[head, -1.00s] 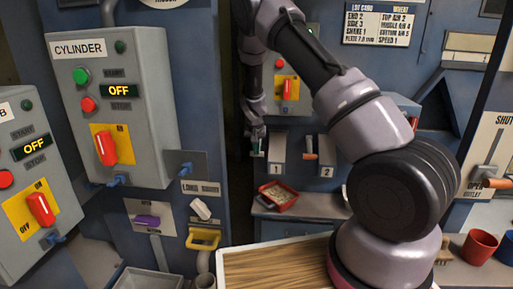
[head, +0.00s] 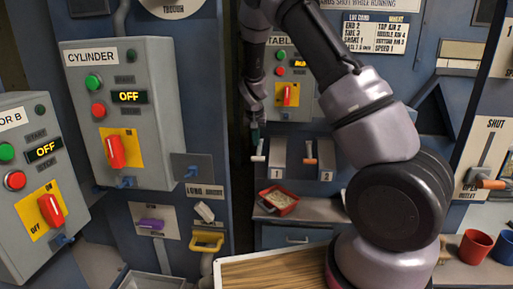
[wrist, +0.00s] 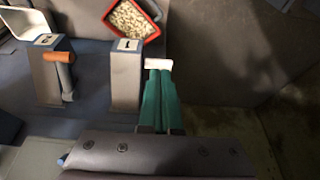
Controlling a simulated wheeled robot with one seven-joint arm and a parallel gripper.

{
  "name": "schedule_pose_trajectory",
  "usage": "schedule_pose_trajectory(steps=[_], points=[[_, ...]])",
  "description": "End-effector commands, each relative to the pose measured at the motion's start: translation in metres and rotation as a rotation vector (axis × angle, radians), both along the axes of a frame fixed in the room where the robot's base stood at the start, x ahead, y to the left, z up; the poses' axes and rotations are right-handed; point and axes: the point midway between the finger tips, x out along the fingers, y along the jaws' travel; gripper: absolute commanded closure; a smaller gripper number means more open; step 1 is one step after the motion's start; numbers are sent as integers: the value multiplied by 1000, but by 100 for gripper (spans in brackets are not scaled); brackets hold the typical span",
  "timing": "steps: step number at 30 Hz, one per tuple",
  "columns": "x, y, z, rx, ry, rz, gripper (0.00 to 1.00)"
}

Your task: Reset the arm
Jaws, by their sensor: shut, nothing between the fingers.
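My gripper (head: 255,133) hangs at the end of my arm in the middle of the head view, just above the white handle of lever 1 (head: 258,157). In the wrist view its teal fingers (wrist: 160,88) are together and empty. Their tips appear close to the white handle (wrist: 158,64) of the box marked 1; I cannot tell whether they touch it. My arm bends from the lower right up to the top middle and then down.
Box 2 with its orange-handled lever (head: 310,155) stands to the right of box 1. A red tray of pale pieces (head: 277,201) sits below. The CYLINDER panel (head: 118,115) is at left, reading OFF. Red (head: 478,246) and blue cups are at right.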

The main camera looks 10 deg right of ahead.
Motion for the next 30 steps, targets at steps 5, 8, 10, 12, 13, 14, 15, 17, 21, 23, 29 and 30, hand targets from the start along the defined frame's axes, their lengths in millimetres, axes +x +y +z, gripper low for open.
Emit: schedule_pose_trajectory(steps=[5,8,10,12,13,14,15,17,21,23,29,30], points=[[-11,4,18,0,-1,1,100],[-16,3,26,9,-1,-3,100],[-21,0,38,29,-3,-11,100],[-31,-4,57,65,-5,-22,100],[-36,-7,67,84,-7,-28,100],[-43,-10,78,103,-10,-33,100],[-52,-14,94,131,-12,-39,100],[-68,-19,118,171,-19,-44,100],[-111,-31,168,249,-41,-46,100],[-130,-36,188,277,-55,-43,100],[-202,-48,243,339,-112,-21,100],[-217,-50,252,345,-125,-16,100]])
